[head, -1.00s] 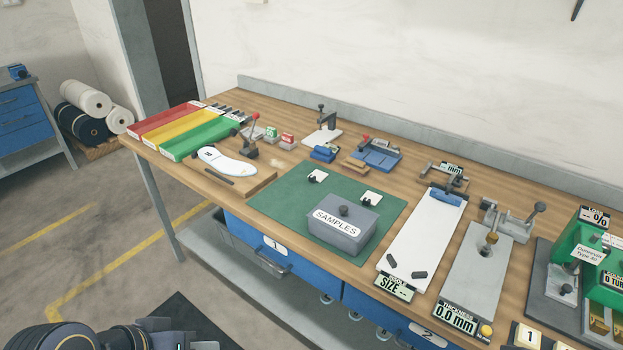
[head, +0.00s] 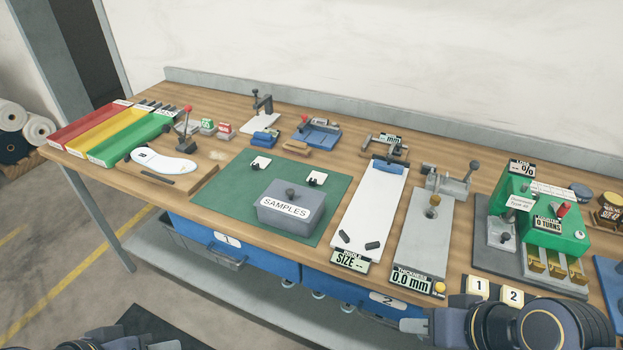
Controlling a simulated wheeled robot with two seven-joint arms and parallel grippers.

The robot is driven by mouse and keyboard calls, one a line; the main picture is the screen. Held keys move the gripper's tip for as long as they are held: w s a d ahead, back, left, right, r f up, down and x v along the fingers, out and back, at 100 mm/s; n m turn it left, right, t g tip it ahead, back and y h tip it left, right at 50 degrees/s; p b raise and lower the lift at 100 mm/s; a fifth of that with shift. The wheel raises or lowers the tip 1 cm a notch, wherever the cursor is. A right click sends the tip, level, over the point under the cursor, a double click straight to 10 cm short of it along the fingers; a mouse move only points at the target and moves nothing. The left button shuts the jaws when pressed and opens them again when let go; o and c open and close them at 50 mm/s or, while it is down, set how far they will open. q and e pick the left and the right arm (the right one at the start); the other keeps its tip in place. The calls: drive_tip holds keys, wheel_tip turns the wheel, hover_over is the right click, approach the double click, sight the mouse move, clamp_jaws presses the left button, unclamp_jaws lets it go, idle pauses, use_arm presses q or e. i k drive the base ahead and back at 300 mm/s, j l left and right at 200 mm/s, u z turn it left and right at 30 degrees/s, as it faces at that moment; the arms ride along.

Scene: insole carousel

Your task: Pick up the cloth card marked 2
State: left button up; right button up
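The card marked 2 (head: 512,297) is a small cream square with a black numeral. It lies near the bench's front edge at the lower right, just right of a matching card marked 1 (head: 478,288). My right gripper (head: 412,326) points left at the bottom of the head view, in front of the bench and left of the cards, apart from them. Its fingers are too small and edge-on to read. My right wrist is just below the card marked 2. My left gripper (head: 172,346) barely shows at the bottom edge; its fingers cannot be read.
A green tester (head: 540,232) on a grey base stands behind the cards. A thickness gauge (head: 418,240) and white size board (head: 368,215) are to their left. A grey SAMPLES box (head: 291,222) sits on a green mat (head: 225,200). Blue drawers (head: 330,283) are under the bench front.

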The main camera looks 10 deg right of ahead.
sight(260, 162)
drive_tip(key=i+j+z, duration=0.6)
drive_tip(key=z, duration=0.15)
drive_tip(key=i+j+z, duration=0.2)
drive_tip(key=j+z, duration=0.15)
drive_tip(key=j, duration=0.15)
